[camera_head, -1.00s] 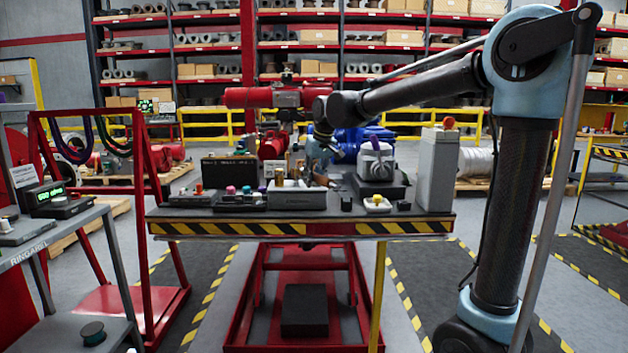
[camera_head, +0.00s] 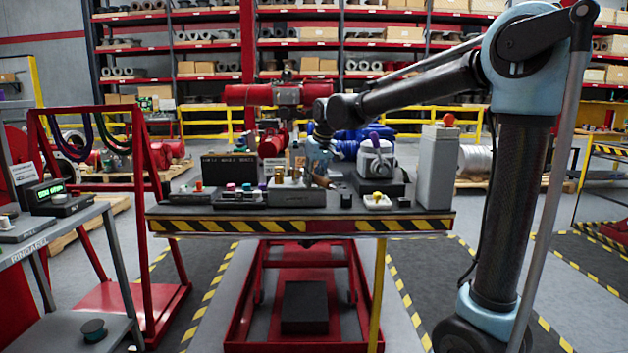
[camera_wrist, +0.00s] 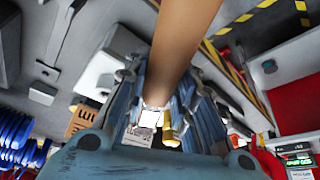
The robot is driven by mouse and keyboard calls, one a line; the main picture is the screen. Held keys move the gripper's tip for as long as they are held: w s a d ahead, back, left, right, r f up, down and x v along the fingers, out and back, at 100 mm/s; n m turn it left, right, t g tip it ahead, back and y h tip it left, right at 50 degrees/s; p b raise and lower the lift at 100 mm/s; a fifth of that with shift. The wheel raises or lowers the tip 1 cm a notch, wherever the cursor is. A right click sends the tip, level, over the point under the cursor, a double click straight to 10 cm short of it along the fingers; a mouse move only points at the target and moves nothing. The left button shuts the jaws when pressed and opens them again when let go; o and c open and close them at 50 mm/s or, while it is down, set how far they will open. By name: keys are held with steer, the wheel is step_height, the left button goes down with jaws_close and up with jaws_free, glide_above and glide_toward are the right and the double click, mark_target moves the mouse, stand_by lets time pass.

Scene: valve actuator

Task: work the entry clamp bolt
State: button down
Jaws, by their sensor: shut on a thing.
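My gripper (camera_head: 318,158) is over the back middle of the striped-edge bench (camera_head: 420,216), behind a grey block (camera_head: 291,197). In the wrist view my gripper (camera_wrist: 165,115) is shut on a thick tan rounded handle (camera_wrist: 183,45), which runs up out of the picture. A small brass-coloured piece (camera_wrist: 172,130) and a pale square piece show between the fingers. In the head view a thin brown piece (camera_head: 321,181) shows just below the gripper. I cannot pick out the entry clamp bolt in either view, nor tell whether the held thing touches it.
A grey device (camera_head: 376,160) on a dark base and a tall grey box (camera_head: 437,170) stand right of the gripper. A black box (camera_head: 230,169) and button boxes stand left. A red actuator (camera_head: 275,95) is behind.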

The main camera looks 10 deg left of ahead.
steer(key=shift+f, duration=0.25)
steer(key=shift+s+a+m, duration=0.2)
steer(key=shift+a+m, duration=0.1)
steer(key=shift+s+a+m+h, duration=0.3)
steer(key=shift+s+a+m, duration=0.2)
steer(key=shift+a+m, duration=0.15)
steer(key=shift+a+t, duration=0.1)
steer(key=shift+t, duration=0.2)
stand_by(0.4)
steer(key=shift+s+a+m+h, duration=0.2)
steer(key=shift+s+a+m, duration=0.05)
steer(key=shift+a+m, duration=0.25)
steer(key=shift+s+a+m+h, duration=0.25)
steer(key=shift+a+m, duration=0.15)
steer(key=shift+m, duration=0.15)
steer(key=shift+s+a+m+h, duration=0.2)
steer(key=shift+a+m, duration=0.3)
steer(key=shift+s+a+m+h, duration=0.15)
steer(key=shift+a+m, duration=0.35)
steer(key=shift+a, duration=0.15)
stand_by(0.3)
